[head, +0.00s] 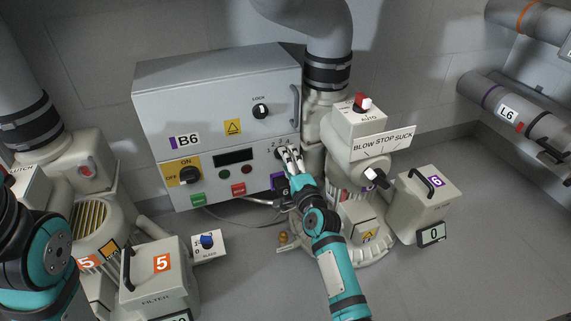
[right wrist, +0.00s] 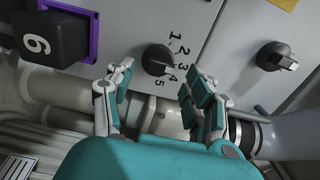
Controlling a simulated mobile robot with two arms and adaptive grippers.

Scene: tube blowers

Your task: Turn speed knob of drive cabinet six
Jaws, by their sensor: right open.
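Drive cabinet B6 (head: 220,90) is the grey box on the wall in the head view. Its speed knob (right wrist: 157,60) is black and round, with a scale 1 to 5 beside it, in the right wrist view. The white mark on its side lies near 4. In the head view the gripper largely hides the knob. My right gripper (head: 289,151) is open in front of the cabinet's lower right. In the right wrist view its fingers (right wrist: 160,72) stand apart on either side of the knob; contact is not clear. My left gripper is not in view.
A lock knob (head: 260,111) sits above on the cabinet. A purple-framed block marked 6 (right wrist: 55,37) is close to the right fingers. The blower 6 switch housing (head: 360,125) and pipe stand right of the gripper. My left arm (head: 40,255) is at lower left.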

